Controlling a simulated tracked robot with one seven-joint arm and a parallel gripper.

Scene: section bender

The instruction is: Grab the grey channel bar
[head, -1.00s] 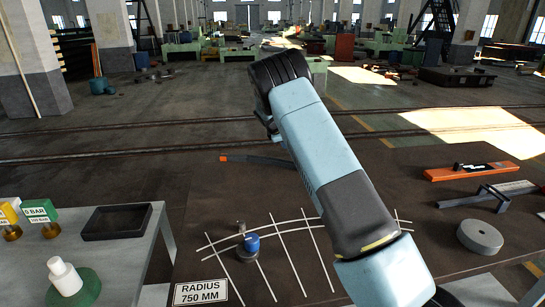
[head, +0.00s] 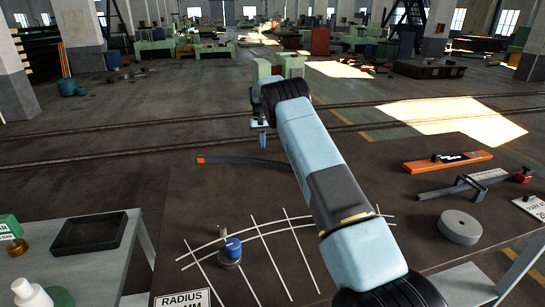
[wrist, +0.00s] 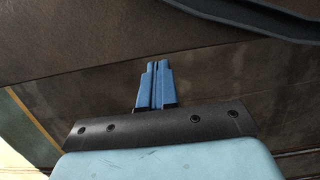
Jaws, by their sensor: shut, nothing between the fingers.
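In the wrist view my gripper's fingers (wrist: 157,66) are together. A blue-grey curved edge (wrist: 245,14), probably the same bar, crosses the top right there, apart from the fingertips.
A blue-topped post (head: 232,249) stands on a white curved grid. At right lie an orange level (head: 447,162), a thin grey bar with a clamp (head: 462,186) and a grey disc (head: 460,227). A side table holds a black tray (head: 89,233).

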